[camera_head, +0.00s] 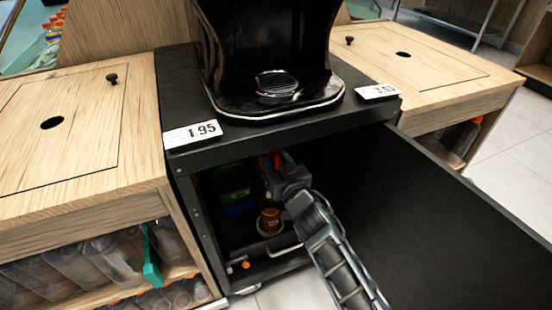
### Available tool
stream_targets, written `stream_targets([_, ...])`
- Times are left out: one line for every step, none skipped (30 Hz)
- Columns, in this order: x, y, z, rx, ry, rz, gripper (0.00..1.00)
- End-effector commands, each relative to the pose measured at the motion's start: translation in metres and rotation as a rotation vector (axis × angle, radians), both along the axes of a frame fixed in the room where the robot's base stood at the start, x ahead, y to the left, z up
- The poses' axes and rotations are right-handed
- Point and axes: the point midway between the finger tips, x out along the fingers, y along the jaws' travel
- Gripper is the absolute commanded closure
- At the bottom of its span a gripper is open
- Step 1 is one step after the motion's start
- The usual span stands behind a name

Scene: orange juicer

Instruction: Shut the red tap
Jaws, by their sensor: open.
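My gripper (272,172) reaches into the open black cabinet under the juicer, seen small and dark in the head view. Its jaws are open. A small red part (277,159), which looks like the red tap, shows at the gripper's fingers, with a bit of blue beside it. I cannot tell whether the fingers touch it or which way its handle points. My wrist and the cabinet's shade hide most of the space around it.
An orange-brown container (270,221) stands below my gripper, and a dark green object (233,181) is to its left. The cabinet door (455,225) stands open on the right. The cabinet's top edge (290,128) is just above my gripper. Wooden counters flank the cabinet.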

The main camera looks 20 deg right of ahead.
Motion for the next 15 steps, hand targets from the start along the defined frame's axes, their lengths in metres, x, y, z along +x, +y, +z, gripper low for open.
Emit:
stream_targets([0.0004,-0.0002,0.0001,0.0,0.0,0.0,0.6])
stream_targets([0.0004,-0.0002,0.0001,0.0,0.0,0.0,0.6])
stream_targets([0.0003,-0.0002,0.0001,0.0,0.0,0.0,0.6])
stream_targets([0.0003,-0.0002,0.0001,0.0,0.0,0.0,0.6])
stream_targets([0.0002,-0.0002,0.0001,0.0,-0.001,0.0,0.6])
stream_targets([0.0002,-0.0002,0.0001,0.0,-0.001,0.0,0.6])
stream_targets([0.0002,-0.0002,0.0001,0.0,-0.001,0.0,0.62])
stream_targets([0.0002,-0.0002,0.0001,0.0,-0.001,0.0,0.65])
stream_targets([0.0001,-0.0002,0.0001,0.0,-0.001,0.0,0.69])
stream_targets([0.0001,-0.0002,0.0001,0.0,-0.001,0.0,0.72])
stream_targets([0.0001,-0.0001,0.0002,0.0,-0.001,0.0,0.75])
stream_targets([0.0001,-0.0001,0.0002,0.0,-0.001,0.0,0.79])
stream_targets([0.0001,-0.0001,0.0002,0.0,-0.001,0.0,0.82])
stream_targets([0.0001,-0.0001,0.0002,0.0,-0.001,0.0,0.84])
stream_targets([0.0001,-0.0002,0.0002,0.0,-0.001,0.0,0.88])
